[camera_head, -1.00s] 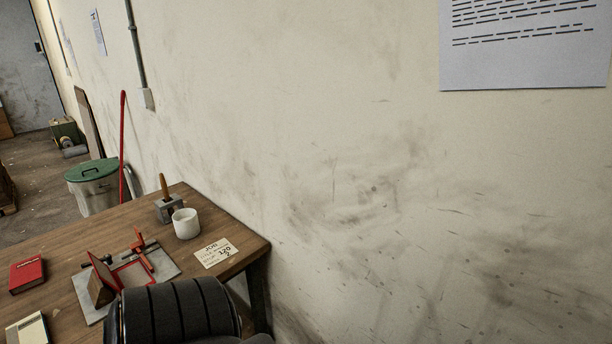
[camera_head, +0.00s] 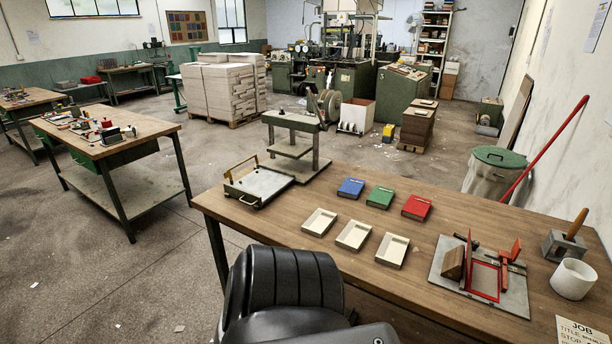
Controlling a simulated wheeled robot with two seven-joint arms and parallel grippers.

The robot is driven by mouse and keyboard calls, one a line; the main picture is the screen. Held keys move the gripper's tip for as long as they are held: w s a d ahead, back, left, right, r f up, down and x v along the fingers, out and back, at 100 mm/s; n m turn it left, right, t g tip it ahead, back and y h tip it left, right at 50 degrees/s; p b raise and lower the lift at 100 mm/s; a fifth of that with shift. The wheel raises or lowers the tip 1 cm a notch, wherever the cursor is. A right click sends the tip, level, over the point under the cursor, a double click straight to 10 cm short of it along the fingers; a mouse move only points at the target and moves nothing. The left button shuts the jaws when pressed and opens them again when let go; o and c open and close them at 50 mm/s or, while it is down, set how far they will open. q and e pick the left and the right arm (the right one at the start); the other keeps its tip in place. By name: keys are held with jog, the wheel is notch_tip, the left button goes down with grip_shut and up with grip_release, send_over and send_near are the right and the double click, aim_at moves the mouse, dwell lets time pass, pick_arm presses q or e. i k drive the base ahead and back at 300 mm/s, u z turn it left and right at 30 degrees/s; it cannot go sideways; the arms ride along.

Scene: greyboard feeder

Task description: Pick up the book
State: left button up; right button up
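Three books lie flat in a row on the wooden table (camera_head: 290,212): a blue book (camera_head: 351,188), a green book (camera_head: 380,197) and a red book (camera_head: 417,207). I cannot tell which one the task means. In front of them lie three pale shallow trays or cases, a left one (camera_head: 319,222), a middle one (camera_head: 353,235) and a right one (camera_head: 392,250). Neither of my grippers is in view; only a black part of my own body shows at the bottom.
A grey fixture with a red frame (camera_head: 484,278), a white cup (camera_head: 573,279) and a job card (camera_head: 583,331) are at the table's right. A metal tray (camera_head: 258,187) and a press stand (camera_head: 296,150) are at the left. Bare wood lies between.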

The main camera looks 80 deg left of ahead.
aim_at(381, 197)
jog(key=u, duration=1.5)
